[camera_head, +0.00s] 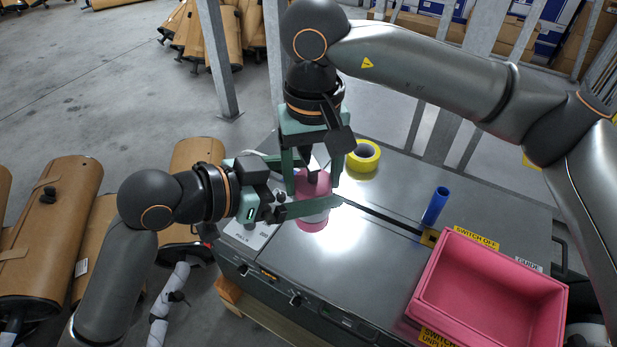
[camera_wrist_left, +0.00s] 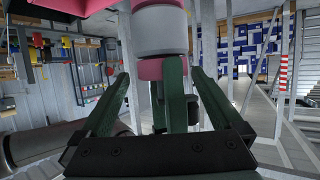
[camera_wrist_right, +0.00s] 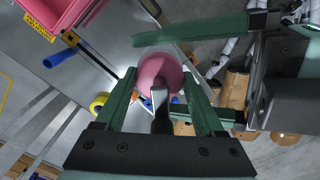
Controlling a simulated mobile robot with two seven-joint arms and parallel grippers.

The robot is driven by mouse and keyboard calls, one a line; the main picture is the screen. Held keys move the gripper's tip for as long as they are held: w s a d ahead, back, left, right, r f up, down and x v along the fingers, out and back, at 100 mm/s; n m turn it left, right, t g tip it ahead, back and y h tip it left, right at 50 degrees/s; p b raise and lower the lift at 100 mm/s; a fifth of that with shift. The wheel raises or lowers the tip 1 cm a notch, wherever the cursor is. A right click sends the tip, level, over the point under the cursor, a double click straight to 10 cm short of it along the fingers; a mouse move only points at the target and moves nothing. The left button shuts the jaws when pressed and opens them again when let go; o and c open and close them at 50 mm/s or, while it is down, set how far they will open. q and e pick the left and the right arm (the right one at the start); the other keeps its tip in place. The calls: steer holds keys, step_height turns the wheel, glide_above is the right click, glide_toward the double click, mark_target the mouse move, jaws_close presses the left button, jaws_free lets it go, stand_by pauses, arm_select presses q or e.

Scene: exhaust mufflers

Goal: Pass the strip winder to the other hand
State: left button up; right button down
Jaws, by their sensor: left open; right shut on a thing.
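The strip winder (camera_head: 312,222) is a pink cylinder with a grey band, over the front left part of the metal bench top. My right gripper (camera_head: 313,180) reaches down from above and is shut on its upper end. The right wrist view shows the winder's round pink end (camera_wrist_right: 158,70) between those fingers. My left gripper (camera_head: 318,192) comes in from the left, open, one finger on each side of the winder. In the left wrist view the winder's grey band (camera_wrist_left: 161,37) appears ahead of the left fingers. Contact with the left fingers cannot be told.
A pink bin (camera_head: 490,290) stands at the bench's right front. A blue cylinder (camera_head: 435,206) stands upright behind it. A yellow tape roll (camera_head: 363,155) lies behind the winder. The bench top (camera_head: 380,255) between winder and bin is clear.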

arm_select(q)
steer(key=shift+s+d, duration=0.15)
steer(key=c, duration=1.5)
arm_select(e)
steer(key=shift+w, duration=0.1)
jaws_free()
